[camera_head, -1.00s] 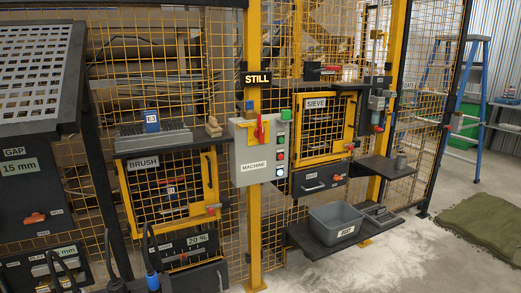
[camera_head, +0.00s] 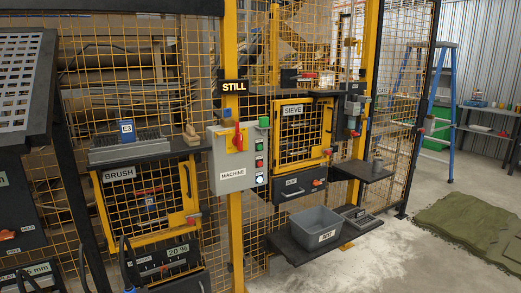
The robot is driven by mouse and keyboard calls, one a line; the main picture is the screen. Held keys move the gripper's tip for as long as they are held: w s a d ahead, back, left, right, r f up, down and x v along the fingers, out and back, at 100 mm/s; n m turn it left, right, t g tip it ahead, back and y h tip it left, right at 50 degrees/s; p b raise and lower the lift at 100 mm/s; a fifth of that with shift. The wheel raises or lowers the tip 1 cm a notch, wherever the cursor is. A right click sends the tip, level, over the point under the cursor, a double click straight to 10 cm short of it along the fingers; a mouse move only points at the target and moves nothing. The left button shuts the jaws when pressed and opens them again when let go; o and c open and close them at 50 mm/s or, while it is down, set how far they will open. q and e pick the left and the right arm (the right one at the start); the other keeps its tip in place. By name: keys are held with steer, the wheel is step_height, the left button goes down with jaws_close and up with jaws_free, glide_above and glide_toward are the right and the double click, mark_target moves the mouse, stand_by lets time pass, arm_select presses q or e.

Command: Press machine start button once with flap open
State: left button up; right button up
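The machine control box (camera_head: 236,168) is grey, labelled MACHINE, and mounted on a yellow post in the middle of the head view. Neither of my grippers is in view.
A brush unit (camera_head: 150,205) with a mesh door stands left of the box, a sieve unit (camera_head: 300,135) to the right. Below the sieve, a grey bin (camera_head: 316,228) rests on a dark shelf. Rolled-out turf (camera_head: 465,230) lies on the floor at right. A blue ladder stands behind.

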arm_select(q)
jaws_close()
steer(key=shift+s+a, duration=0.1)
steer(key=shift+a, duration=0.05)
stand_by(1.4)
